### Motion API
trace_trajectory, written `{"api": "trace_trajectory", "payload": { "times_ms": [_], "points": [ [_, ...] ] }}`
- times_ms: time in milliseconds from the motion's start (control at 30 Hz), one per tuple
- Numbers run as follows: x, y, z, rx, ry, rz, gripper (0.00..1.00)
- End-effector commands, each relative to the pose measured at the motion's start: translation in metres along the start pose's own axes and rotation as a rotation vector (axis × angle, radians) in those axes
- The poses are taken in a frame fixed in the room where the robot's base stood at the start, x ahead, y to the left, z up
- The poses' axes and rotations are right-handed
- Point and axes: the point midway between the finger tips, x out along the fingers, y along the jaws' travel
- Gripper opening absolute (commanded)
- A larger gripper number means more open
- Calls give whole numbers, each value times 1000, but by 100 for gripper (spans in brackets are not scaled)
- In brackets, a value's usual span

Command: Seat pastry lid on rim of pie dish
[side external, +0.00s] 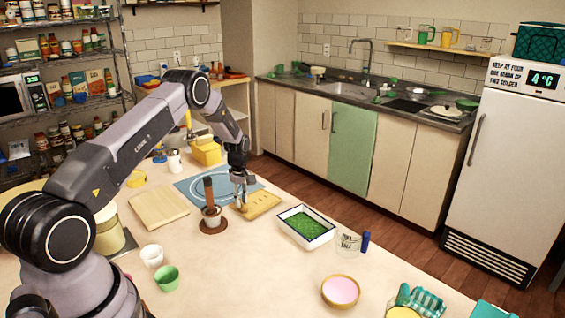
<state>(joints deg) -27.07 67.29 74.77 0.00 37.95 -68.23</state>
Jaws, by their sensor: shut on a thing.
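The pastry lid (260,205) is a flat golden-tan rectangle near the middle of the table. My gripper (242,203) points down at its left part and is shut on it. I cannot tell whether the lid is lifted or rests on the surface. The pie dish (294,240) is a white rectangular dish with a dark rim and green filling. It stands just right of the lid, apart from it, and its top is uncovered.
A blue mat (197,187) lies behind my gripper. A small pot with a brown upright handle (209,190) stands close on the left. A glass measuring cup (347,244) and blue cylinder (365,241) stand right of the dish. A pink-filled bowl (341,291) is in front.

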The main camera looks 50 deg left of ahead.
Motion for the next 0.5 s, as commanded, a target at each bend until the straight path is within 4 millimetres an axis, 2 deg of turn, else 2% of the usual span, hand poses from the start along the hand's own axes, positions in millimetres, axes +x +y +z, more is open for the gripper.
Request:
{"api": "trace_trajectory", "payload": {
  "times_ms": [200, 400, 500],
  "points": [
    [0, 0, 0, 0, 0, 0, 0],
    [-2, 0, 0, 0, 0, 1, 0],
    [-14, 1, 0, 0, 1, 3, 0]
  ]
}}
